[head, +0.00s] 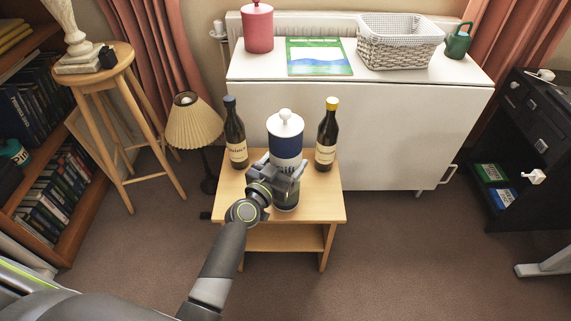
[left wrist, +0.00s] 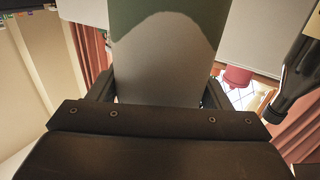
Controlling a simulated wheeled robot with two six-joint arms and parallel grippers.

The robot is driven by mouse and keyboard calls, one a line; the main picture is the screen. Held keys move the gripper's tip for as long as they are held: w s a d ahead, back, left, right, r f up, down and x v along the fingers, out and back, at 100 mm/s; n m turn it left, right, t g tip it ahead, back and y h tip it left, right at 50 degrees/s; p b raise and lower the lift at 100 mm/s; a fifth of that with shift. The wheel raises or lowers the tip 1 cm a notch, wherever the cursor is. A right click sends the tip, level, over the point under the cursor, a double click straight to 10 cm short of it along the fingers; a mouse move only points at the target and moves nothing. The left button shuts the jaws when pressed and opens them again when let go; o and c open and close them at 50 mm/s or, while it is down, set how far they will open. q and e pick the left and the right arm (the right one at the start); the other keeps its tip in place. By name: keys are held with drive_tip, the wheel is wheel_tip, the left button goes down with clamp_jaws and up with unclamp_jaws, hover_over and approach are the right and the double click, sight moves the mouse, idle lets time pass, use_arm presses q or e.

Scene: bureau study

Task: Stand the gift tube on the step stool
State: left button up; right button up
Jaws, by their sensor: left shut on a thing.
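The gift tube (head: 286,144) is a tall upright cylinder with a white knobbed lid, a blue band and a dark green lower part. My left gripper (head: 287,172) is shut on it around the middle. The tube (left wrist: 163,60) fills the middle of the left wrist view between the fingers, its green and pale parts showing. The wooden step stool (head: 328,205) is under the tube. The tube's lower end appears at the stool top near the front; whether it touches is hard to tell. My right gripper is not in view.
Two dark bottles, a blue-capped one (head: 235,135) and a yellow-capped one (head: 326,135), stand at the stool's back corners, close beside the tube. Behind is a white cabinet (head: 400,125). A lamp (head: 194,125) stands left of the stool. Carpet in front is clear.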

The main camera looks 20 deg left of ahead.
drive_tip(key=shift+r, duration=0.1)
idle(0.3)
use_arm(q)
drive_tip(key=o, duration=1.1)
drive_tip(key=shift+c, duration=0.2)
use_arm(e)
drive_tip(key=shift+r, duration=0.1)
use_arm(q)
drive_tip(key=shift+s, duration=0.2)
drive_tip(key=b+v, duration=0.2)
drive_tip(key=v, duration=0.9)
drive_tip(key=shift+s, duration=0.35)
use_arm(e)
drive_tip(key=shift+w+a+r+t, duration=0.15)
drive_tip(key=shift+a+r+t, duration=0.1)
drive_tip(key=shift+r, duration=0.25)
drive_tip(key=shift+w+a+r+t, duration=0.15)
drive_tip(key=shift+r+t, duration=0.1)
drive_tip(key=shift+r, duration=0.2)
